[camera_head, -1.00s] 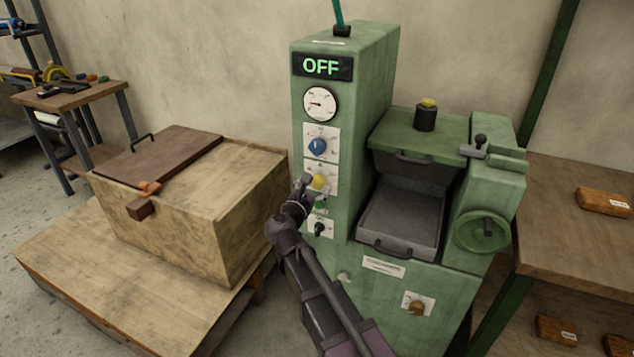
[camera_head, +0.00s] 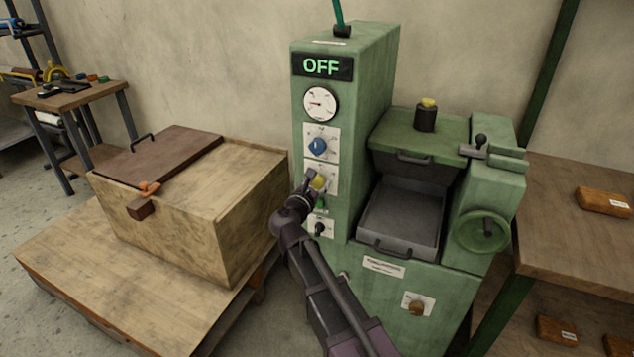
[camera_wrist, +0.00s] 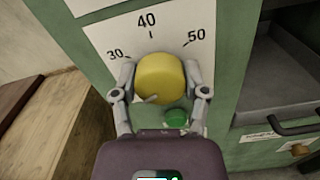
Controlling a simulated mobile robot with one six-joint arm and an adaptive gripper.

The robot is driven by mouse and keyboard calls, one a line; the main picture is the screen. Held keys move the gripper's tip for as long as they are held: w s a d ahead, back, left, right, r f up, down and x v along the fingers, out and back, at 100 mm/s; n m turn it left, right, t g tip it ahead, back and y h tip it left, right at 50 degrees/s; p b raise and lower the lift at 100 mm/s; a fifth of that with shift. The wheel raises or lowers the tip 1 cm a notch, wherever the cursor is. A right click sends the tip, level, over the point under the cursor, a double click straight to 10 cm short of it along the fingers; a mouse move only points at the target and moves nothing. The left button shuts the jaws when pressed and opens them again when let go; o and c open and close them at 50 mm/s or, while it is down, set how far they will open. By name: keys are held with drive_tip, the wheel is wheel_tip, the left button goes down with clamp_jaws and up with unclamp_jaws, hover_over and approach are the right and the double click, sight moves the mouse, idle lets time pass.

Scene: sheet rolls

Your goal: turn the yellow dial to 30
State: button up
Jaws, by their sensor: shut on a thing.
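The yellow dial (camera_head: 318,182) is on a white plate on the front of the green machine's column, below a blue dial (camera_head: 318,146). In the wrist view the yellow dial (camera_wrist: 160,79) sits under a printed scale (camera_wrist: 148,30) with 30 at its left, 40 at the top and 50 at its right. My gripper (camera_wrist: 161,82) is shut on the dial, one finger on each side. A small pale mark shows at the dial's lower left edge. I cannot tell which number the dial points to. In the head view my gripper (camera_head: 310,187) partly covers the dial's plate.
A green button (camera_wrist: 176,118) lies just below the dial, close to my right finger. A black switch (camera_head: 319,229) is lower down. The display (camera_head: 321,66) reads OFF. A wooden crate (camera_head: 250,220) stands left of my arm, and a grey tray (camera_head: 402,215) lies to the right.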

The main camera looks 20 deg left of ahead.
drive_tip(key=shift+m, duration=0.4)
drive_tip(key=m, duration=1.1)
drive_tip(key=shift+w, duration=0.1)
idle(0.4)
drive_tip(key=o, duration=1.1)
drive_tip(key=shift+o, duration=0.2)
drive_tip(key=s, duration=1.2)
drive_tip(key=shift+a, duration=0.4)
